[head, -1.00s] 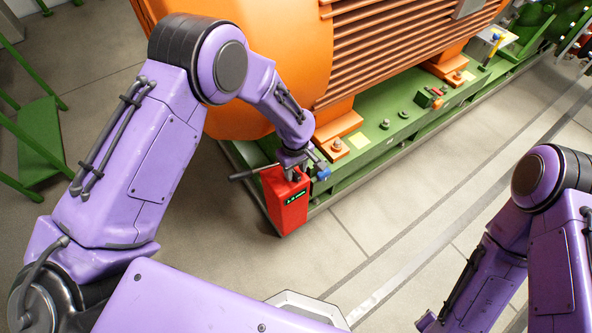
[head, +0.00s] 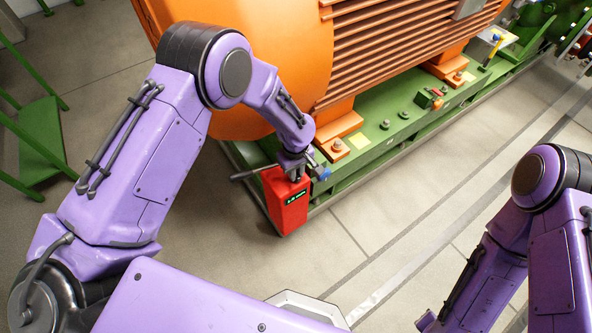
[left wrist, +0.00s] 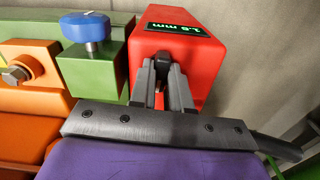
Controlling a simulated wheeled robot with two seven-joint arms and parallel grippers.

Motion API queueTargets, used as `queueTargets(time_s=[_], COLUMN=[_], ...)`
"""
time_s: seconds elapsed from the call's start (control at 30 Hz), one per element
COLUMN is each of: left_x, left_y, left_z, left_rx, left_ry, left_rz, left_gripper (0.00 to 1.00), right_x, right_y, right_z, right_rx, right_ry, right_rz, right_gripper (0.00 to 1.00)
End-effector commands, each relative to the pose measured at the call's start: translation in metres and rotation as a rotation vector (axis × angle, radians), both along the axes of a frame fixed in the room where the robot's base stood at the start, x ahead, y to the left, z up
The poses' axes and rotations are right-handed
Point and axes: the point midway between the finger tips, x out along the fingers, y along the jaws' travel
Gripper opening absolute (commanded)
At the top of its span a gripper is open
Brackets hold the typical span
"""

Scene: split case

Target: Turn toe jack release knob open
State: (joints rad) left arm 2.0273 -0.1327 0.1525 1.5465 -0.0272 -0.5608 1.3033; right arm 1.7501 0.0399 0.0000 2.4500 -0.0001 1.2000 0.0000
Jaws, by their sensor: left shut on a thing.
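The red toe jack (head: 287,205) stands on the floor against the near left end of the green base frame. Its display, reading about 1.5 mm, also shows on the red body in the left wrist view (left wrist: 205,50). My left gripper (head: 297,176) is at the top of the jack. In the left wrist view its two fingers (left wrist: 164,88) are shut on a small dark release knob (left wrist: 174,76) at the jack's red face. The fingers hide most of the knob, so its angle cannot be told. My right gripper is out of view.
A blue-headed screw (left wrist: 84,27) sits on a green block close beside the jack. A dark rod (head: 247,174) sticks out left of the jack. The orange motor (head: 235,90) rises behind on the green frame (head: 385,135). The floor in front is clear.

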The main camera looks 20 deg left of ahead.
Motion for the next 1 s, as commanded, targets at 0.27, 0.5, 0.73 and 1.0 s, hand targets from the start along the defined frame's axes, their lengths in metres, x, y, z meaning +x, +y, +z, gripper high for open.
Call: queueTargets(time_s=[0.27, 0.5, 0.73, 1.0], left_x=[0.000, 0.001, 0.001, 0.001], left_y=[0.000, 0.000, 0.000, 0.000], left_z=[0.002, 0.002, 0.002, 0.001], left_rx=[0.000, -0.001, -0.001, 0.000], left_ry=[0.000, -0.001, -0.001, -0.001], left_rz=[-0.211, -0.440, -0.648, -0.838], left_gripper=[0.00, 0.00, 0.00, 0.00], right_x=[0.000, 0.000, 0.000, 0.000], right_y=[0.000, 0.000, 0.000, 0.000], right_z=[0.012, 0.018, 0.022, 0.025], right_rx=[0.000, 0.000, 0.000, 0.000], right_ry=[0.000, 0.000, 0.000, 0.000], right_rz=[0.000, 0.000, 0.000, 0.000], right_gripper=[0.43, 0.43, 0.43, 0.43])
